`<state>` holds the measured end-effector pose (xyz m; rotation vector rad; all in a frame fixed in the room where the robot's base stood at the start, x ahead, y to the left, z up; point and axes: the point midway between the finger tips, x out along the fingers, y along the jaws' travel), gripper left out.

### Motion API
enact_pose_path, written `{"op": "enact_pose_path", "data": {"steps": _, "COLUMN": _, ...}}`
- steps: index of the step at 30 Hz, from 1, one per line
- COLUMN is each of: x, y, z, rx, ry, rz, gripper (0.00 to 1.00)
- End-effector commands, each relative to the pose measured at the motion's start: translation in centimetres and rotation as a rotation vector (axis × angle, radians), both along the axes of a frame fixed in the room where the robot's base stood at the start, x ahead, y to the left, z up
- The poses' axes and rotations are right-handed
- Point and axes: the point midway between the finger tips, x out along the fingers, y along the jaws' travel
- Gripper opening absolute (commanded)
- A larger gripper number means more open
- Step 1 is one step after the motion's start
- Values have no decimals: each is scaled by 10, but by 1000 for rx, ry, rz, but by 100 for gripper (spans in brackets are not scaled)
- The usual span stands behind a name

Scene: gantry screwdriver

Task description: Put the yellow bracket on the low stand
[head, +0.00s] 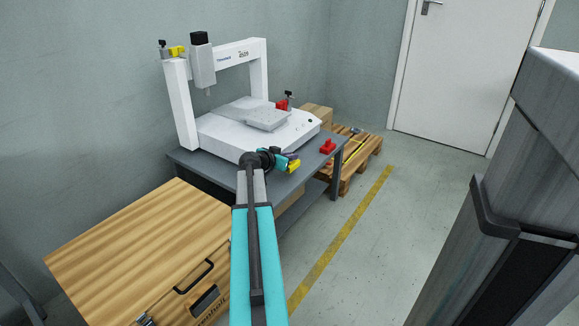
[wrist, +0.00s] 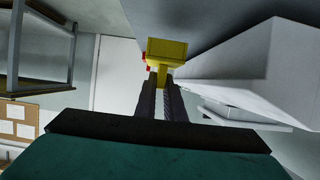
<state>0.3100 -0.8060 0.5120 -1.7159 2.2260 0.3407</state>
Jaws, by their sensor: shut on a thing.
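A yellow bracket (wrist: 167,48) is between my gripper's fingertips (wrist: 160,78) in the wrist view. My gripper is shut on it. In the head view my gripper (head: 286,162) is over the front edge of the grey table, and the yellow bracket (head: 294,166) shows at its tip. Another yellow piece (head: 177,50) sits on top of the machine's left post. I cannot make out for sure which thing is the low stand. A small dark-topped post with a red piece (head: 282,104) stands at the back right of the machine.
The white gantry machine (head: 236,137) fills most of the grey table (head: 331,161). A red piece (head: 327,146) lies near the table's right end. A wooden-topped cabinet (head: 137,243) stands in front at left, a wooden pallet (head: 361,163) behind at right. The floor right of the table is clear.

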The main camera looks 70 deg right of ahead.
Motion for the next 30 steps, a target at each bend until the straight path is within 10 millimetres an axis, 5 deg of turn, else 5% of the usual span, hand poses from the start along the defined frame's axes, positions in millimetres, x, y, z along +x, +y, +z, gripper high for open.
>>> {"op": "enact_pose_path", "data": {"steps": 13, "x": 0, "y": 0, "z": -34, "rx": 0, "ry": 1, "rz": 0, "gripper": 0}}
{"op": "enact_pose_path", "data": {"steps": 28, "x": 0, "y": 0, "z": -38, "rx": 0, "ry": 0, "rz": 0, "gripper": 0}}
{"op": "enact_pose_path", "data": {"steps": 30, "x": 0, "y": 0, "z": -37, "rx": 0, "ry": 0, "rz": 0, "gripper": 19}}
